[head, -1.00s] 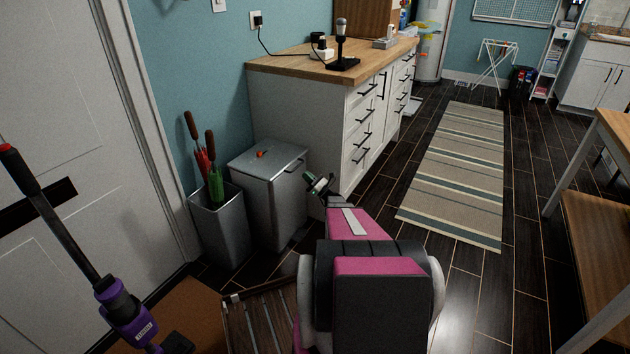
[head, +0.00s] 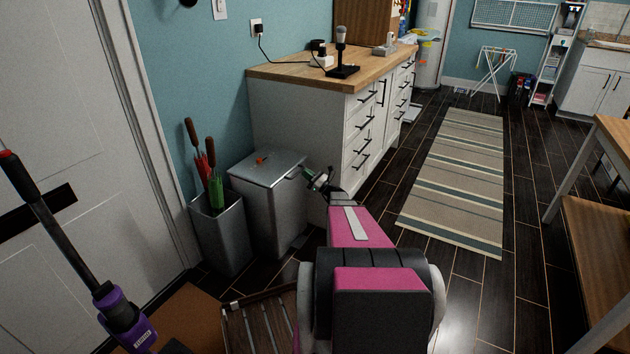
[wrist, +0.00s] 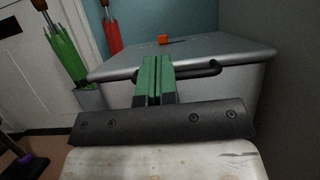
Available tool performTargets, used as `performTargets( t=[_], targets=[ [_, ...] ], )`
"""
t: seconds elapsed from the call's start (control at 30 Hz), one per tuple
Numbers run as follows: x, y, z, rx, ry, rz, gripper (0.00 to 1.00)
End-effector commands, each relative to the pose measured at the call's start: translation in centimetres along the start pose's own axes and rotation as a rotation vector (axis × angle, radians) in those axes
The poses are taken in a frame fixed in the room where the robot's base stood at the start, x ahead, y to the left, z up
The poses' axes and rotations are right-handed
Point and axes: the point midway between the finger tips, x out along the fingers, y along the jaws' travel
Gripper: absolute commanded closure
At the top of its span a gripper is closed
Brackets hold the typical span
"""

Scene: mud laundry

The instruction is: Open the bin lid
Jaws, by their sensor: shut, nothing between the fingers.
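The grey metal bin (head: 268,218) stands beside the white cabinet's end. Its flat lid (head: 283,163) looks closed, and a small orange item lies on top. In the wrist view the lid (wrist: 225,43) fills the upper middle, with a dark bar handle (wrist: 207,73) along its front edge. My gripper (head: 309,173) is at the bin's front, by the handle. In the wrist view its green fingers (wrist: 155,62) are shut together, empty, and cover part of the handle. I cannot tell whether they touch it.
A grey umbrella stand (head: 220,237) with red and green umbrellas is left of the bin. The white cabinet (head: 300,115) is behind and right. A slatted wooden piece (head: 262,322) lies low in front. A striped rug (head: 452,185) covers open floor at right.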

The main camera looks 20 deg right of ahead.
Motion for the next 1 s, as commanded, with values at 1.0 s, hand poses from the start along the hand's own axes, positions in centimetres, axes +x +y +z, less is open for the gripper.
performTargets(
  t=[1.0],
  targets=[
    [2.2,0.0,3.3,0.000,0.121,0.000,1.00]
  ],
)
